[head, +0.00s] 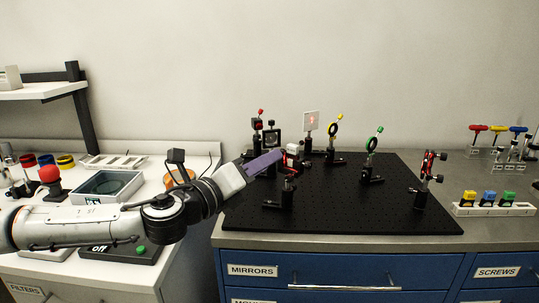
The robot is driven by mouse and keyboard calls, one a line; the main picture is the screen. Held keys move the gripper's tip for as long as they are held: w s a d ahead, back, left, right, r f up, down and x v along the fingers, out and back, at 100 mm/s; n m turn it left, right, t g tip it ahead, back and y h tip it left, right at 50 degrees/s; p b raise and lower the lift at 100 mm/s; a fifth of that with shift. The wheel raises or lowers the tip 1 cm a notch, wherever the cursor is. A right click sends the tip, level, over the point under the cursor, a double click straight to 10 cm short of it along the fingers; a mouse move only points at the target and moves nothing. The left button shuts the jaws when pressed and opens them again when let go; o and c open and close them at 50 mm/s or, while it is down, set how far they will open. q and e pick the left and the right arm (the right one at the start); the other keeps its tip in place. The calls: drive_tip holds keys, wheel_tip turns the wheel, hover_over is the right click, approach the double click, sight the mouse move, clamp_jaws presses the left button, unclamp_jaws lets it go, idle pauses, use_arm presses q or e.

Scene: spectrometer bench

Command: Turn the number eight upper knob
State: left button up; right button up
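Several optics mounts stand on a black breadboard (330,215). I can read no numbers on them, so I cannot tell which knob is number eight. My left gripper (277,157) has purple fingers and reaches in from the left. Its tips are at a mount with red and white parts (292,151), partly hidden behind them; I cannot tell whether they touch. Its finger gap is not visible. A mount with a red plate and black knobs (428,163) stands at the right. My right gripper is not in view.
A white card with a red light spot (311,121) stands at the back. A dark post (287,193) stands close below my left gripper. A block with coloured pieces (493,205) is at the right. The breadboard's front right is clear.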

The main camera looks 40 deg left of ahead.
use_arm(q)
drive_tip(key=shift+w+p, duration=0.35)
drive_tip(key=shift+w, duration=0.9)
clamp_jaws()
drive_tip(key=n, duration=0.4)
unclamp_jaws()
